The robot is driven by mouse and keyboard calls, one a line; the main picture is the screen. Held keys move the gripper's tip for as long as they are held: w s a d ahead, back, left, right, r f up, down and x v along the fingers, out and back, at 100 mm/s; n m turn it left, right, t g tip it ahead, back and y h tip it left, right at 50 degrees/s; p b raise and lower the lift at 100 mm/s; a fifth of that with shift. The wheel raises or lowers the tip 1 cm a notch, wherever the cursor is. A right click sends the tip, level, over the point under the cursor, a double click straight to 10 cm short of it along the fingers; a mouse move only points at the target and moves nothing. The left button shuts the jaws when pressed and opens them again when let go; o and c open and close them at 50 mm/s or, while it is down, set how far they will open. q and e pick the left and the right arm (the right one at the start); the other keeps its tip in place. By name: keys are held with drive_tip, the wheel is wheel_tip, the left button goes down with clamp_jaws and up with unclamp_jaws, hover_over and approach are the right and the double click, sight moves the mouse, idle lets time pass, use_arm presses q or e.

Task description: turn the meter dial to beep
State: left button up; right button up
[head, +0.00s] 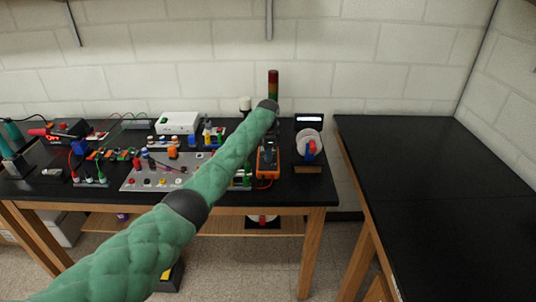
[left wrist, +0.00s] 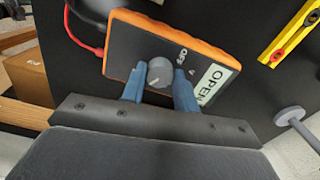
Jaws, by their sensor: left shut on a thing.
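The meter (head: 268,178) is orange with a black face and lies on the dark bench in the head view, partly hidden by my left arm. In the left wrist view the meter (left wrist: 117,62) shows its round grey dial (left wrist: 160,71) and a pale display (left wrist: 210,82) reading OPEN. My left gripper (left wrist: 160,82) has its two blue fingers on either side of the dial, shut on it. A pale mark shows on the dial's near side; the small printed symbols around it are hard to read. My right gripper is in neither view.
A grey panel (head: 130,180) with several terminals lies left of the meter. A stand with a white disc (head: 309,143) is close to its right. A red-green stack light (head: 273,83) rises behind. Red leads (left wrist: 86,42) leave the meter. The right-hand bench (head: 440,190) is clear.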

use_arm(q)
drive_tip(key=o, duration=0.7)
drive_tip(key=shift+o, duration=1.4)
drive_tip(key=shift+r, duration=0.35)
wheel_tip(320, 180, up, 5)
drive_tip(key=b, duration=0.2)
drive_tip(key=shift+r+b, duration=0.15)
drive_tip(key=shift+b, duration=0.2)
drive_tip(key=shift+r, duration=0.95)
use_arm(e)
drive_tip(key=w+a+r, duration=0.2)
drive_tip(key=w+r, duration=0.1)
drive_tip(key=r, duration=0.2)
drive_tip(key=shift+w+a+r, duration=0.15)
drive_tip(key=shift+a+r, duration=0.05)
use_arm(q)
drive_tip(key=shift+f, duration=0.15)
